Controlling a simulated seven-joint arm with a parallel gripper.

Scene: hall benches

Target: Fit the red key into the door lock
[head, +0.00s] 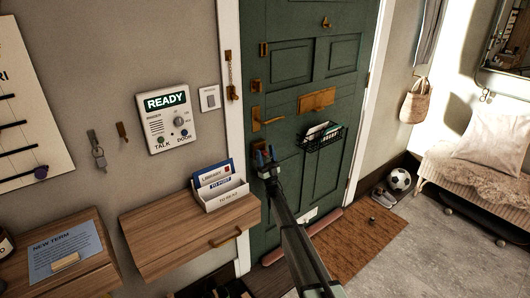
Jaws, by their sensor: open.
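The dark green door (295,85) stands closed at the centre. It carries a brass lever handle (268,121) on a plate and a small brass fitting (257,87) above it. I cannot tell which fitting is the lock; a keyhole is too small to make out. My gripper (265,157) is open in front of the door, below the lever, with blue at its fingertips. It seems to hold nothing. I cannot make out a red key. A pale key bunch (98,152) hangs from a wall hook at the left, its colours too small to tell.
A wooden wall shelf (165,235) with a letter holder (226,194) juts out left of my gripper. A wire basket (322,138) hangs on the door at the right. An intercom panel (167,117) is on the wall. A brown mat (360,240) lies below.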

